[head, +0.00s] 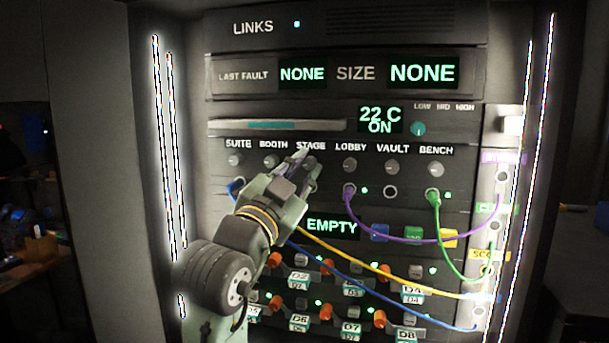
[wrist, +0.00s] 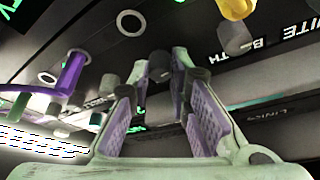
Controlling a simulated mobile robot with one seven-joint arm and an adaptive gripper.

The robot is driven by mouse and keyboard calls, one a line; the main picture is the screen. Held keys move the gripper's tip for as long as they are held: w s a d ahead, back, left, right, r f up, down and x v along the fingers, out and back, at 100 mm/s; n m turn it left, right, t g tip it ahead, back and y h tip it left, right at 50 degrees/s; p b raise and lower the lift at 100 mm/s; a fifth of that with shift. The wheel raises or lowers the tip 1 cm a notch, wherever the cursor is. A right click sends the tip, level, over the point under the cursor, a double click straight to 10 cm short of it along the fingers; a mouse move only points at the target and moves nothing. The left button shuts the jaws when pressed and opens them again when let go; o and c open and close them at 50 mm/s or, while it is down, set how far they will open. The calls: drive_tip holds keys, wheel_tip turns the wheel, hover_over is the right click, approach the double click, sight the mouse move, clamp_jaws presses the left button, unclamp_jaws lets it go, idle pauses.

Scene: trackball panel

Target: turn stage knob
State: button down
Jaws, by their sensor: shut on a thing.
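The STAGE label (head: 311,146) sits in the row of channel names on the panel. My gripper (head: 308,166) reaches up to the spot just below that label and covers most of the knob there in the head view. In the wrist view the dark, round stage knob (wrist: 160,66) sits between the tips of my two purple-lined fingers (wrist: 161,75). The fingers are shut on it. The knob's pointer direction cannot be made out.
The booth knob (head: 270,161) and lobby knob (head: 350,165) stand close on either side. A purple cable (head: 385,234) and a green cable (head: 447,240) hang to the right. Yellow and blue cables (head: 390,302) run below my gripper. An empty jack (wrist: 131,23) shows near the fingers.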

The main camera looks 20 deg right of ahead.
drive_tip(key=shift+r+m+g+h, duration=0.15)
drive_tip(key=shift+m+g, duration=0.25)
drive_tip(key=shift+m, duration=0.45)
drive_tip(key=shift+f+m+g+h, duration=0.15)
drive_tip(key=shift+m+g, duration=0.25)
drive_tip(key=shift+m, duration=0.45)
drive_tip(key=shift+r+m, duration=0.1)
drive_tip(key=shift+m, duration=0.2)
drive_tip(key=c, duration=1.5)
unclamp_jaws()
drive_tip(key=shift+a, duration=0.1)
drive_tip(key=v, duration=1.2)
